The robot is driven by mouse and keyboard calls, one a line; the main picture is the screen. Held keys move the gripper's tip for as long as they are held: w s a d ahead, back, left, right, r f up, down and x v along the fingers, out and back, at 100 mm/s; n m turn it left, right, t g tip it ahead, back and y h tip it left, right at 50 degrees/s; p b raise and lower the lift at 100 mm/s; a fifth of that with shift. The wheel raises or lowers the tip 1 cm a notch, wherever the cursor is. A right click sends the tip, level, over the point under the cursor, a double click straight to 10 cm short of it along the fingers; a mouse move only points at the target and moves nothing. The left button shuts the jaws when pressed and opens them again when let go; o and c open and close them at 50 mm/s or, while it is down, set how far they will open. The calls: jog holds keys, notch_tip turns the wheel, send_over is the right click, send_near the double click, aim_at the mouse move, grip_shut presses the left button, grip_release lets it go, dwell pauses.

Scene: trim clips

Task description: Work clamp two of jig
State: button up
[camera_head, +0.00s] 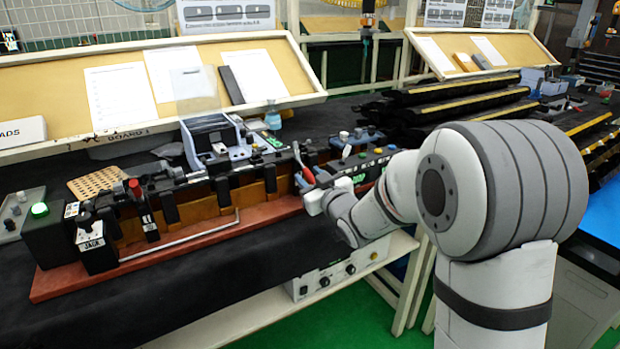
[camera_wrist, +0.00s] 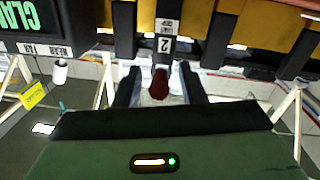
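The jig is a long dark fixture on a red-brown base (camera_head: 190,243), with black clamps along its front. In the wrist view a black clamp carries a white label "2" (camera_wrist: 165,44), and its red handle tip (camera_wrist: 160,84) points towards me. My gripper (camera_wrist: 161,88) has its two dark fingers apart, one on each side of the red tip, with a gap visible on both sides. In the head view my gripper (camera_head: 308,187) is at the right part of the jig, beside a red handle (camera_head: 304,165); its fingers are mostly hidden there.
Another clamp with a red-tipped handle (camera_head: 134,188) stands at the jig's left. A dark box with a lit green button (camera_head: 40,210) is at the left end. A thin metal rod (camera_head: 185,238) runs along the front. Dark trim strips (camera_head: 455,90) lie behind my arm.

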jog(key=shift+c, duration=0.4)
grip_shut()
